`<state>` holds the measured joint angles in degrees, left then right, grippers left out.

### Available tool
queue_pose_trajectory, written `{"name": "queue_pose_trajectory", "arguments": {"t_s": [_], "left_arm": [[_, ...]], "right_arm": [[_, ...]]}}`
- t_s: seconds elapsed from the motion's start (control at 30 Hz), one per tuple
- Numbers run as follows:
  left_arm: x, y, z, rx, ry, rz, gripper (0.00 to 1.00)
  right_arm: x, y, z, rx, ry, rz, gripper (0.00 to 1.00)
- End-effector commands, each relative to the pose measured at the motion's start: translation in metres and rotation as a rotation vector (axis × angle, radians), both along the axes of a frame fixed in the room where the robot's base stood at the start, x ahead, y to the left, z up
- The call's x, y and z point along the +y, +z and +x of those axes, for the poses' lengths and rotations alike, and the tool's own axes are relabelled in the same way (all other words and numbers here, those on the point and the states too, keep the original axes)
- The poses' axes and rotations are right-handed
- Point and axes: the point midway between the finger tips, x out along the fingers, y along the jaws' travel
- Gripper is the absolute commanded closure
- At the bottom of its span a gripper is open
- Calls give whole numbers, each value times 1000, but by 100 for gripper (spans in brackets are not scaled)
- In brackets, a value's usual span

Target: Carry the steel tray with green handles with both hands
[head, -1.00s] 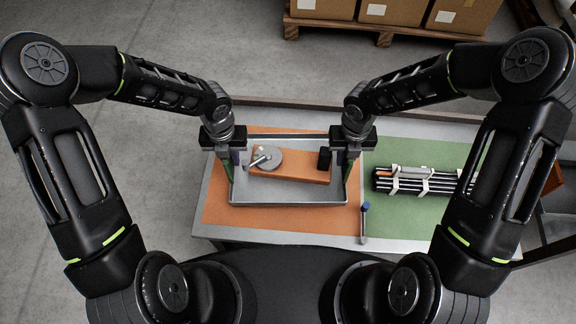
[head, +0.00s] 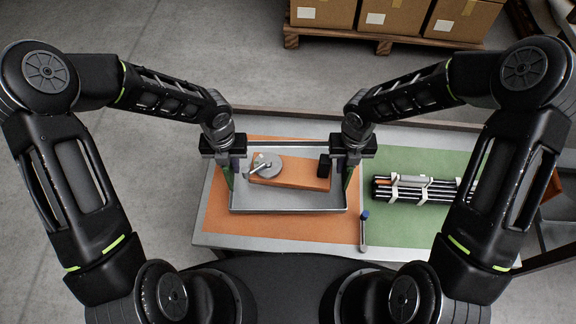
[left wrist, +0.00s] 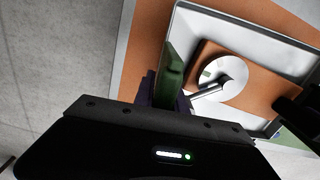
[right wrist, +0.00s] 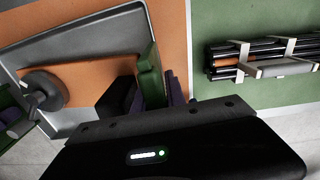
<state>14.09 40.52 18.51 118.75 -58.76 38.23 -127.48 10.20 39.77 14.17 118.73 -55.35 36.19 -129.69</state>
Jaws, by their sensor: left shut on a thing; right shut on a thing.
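The steel tray (head: 290,202) has a green handle on each side and appears roughly level over the orange mat (head: 285,232). It carries an orange block (head: 300,178) with a grey disc and lever (head: 266,168), and a small black block (head: 324,164). My left gripper (head: 226,165) is shut on the left green handle (left wrist: 174,68). My right gripper (head: 348,165) is shut on the right green handle (right wrist: 151,78). The grippers partly hide both handles in the head view. I cannot tell how far the tray is above the mat.
A strapped bundle of rods (head: 420,190) lies on the green mat (head: 400,228) to the right. Cardboard boxes (head: 390,18) sit on a pallet (head: 370,40) beyond the table. The floor at left is clear.

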Motion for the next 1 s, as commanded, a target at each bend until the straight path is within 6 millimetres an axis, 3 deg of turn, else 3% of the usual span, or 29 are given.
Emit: {"name": "queue_pose_trajectory", "arguments": {"t_s": [0.47, 1.0], "left_arm": [[1, 15, 4, -4, 2, 1, 100], [1, 82, 14, -4, 3, 1, 100]], "right_arm": [[-1, 15, 4, -4, -3, -1, 100], [-1, 82, 15, -5, -3, -1, 100]]}}
